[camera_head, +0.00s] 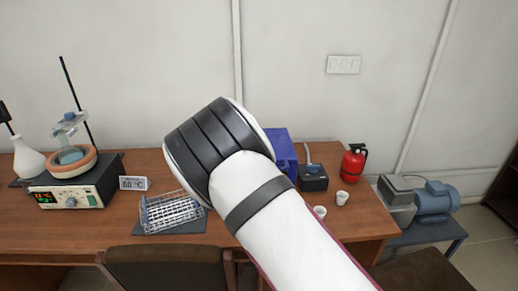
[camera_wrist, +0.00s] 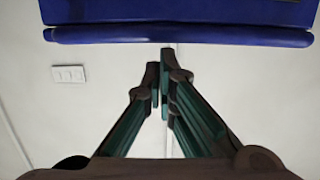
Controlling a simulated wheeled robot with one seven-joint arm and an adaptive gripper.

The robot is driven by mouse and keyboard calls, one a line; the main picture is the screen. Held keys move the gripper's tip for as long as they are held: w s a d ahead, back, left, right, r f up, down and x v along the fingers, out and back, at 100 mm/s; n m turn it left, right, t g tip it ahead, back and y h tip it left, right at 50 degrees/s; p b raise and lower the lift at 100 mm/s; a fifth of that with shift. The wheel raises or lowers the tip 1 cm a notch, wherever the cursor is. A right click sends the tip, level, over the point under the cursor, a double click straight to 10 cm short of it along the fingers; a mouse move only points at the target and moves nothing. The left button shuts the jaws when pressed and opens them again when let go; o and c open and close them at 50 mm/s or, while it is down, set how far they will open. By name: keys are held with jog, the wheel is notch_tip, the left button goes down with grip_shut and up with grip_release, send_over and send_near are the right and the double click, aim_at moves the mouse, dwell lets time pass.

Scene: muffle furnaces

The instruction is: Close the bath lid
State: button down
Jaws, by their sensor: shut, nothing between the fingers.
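A blue bath body or lid (camera_head: 284,148) shows in the head view at the middle of the table, mostly hidden behind my arm. In the wrist view, a wide blue panel with a rounded lower edge (camera_wrist: 180,36) spans the top; it looks like the bath lid. My gripper (camera_wrist: 161,62) shows in the wrist view, its fingertips together and empty, just below that edge in the picture. I cannot tell whether they touch it. My arm hides the gripper in the head view, and the lid's angle is unclear.
A pump (camera_head: 435,202) stands at the right. A chair (camera_head: 165,270) is in front.

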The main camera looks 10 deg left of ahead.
jog(key=shift+s+f, duration=0.2)
jog(key=shift+f, duration=0.85)
jog(key=shift+s+f, duration=0.15)
jog(key=shift+f, duration=0.85)
jog(key=shift+w, duration=0.1)
